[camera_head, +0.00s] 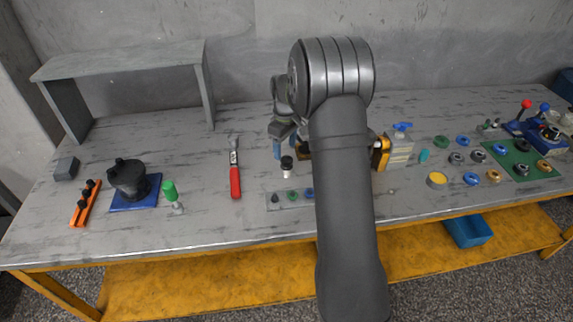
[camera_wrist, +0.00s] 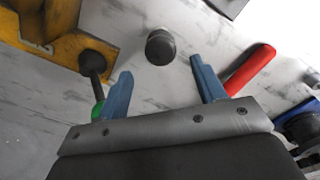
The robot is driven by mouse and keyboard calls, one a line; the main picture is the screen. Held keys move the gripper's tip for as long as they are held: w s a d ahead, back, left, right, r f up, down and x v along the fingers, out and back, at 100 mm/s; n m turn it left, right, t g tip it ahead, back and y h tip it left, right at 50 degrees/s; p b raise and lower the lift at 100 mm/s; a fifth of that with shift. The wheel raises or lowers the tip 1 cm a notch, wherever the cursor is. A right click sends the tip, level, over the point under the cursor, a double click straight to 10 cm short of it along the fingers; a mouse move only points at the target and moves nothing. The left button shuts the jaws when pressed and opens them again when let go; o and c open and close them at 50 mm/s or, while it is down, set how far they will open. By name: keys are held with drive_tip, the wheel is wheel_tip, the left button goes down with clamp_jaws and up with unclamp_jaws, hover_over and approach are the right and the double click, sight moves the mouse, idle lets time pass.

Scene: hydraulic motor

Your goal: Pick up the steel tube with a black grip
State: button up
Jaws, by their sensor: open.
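The steel tube with a black grip (camera_head: 286,172) stands upright on the grey workbench, its black end on top. In the wrist view I see its dark round top (camera_wrist: 160,47) from above, just beyond and between the fingertips. My gripper (camera_head: 285,148) is open, with two blue fingers. In the wrist view the open gripper (camera_wrist: 161,70) has nothing between its fingers. The fingers look apart from the tube. My arm hides part of the bench to the right of the tube.
A red-handled tool (camera_head: 235,180) lies left of the tube. A small grey holder (camera_head: 270,205) with coloured pieces lies in front. A yellow-and-black thing (camera_head: 381,152) stands to the right, partly behind my arm. A grey shelf (camera_head: 125,60) stands at the back left.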

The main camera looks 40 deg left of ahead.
sight(286, 167)
wheel_tip(286, 167, down, 4)
drive_tip(key=f, duration=0.5)
drive_tip(key=shift+s+d, duration=0.15)
drive_tip(key=shift+d, duration=0.1)
drive_tip(key=c, duration=1.1)
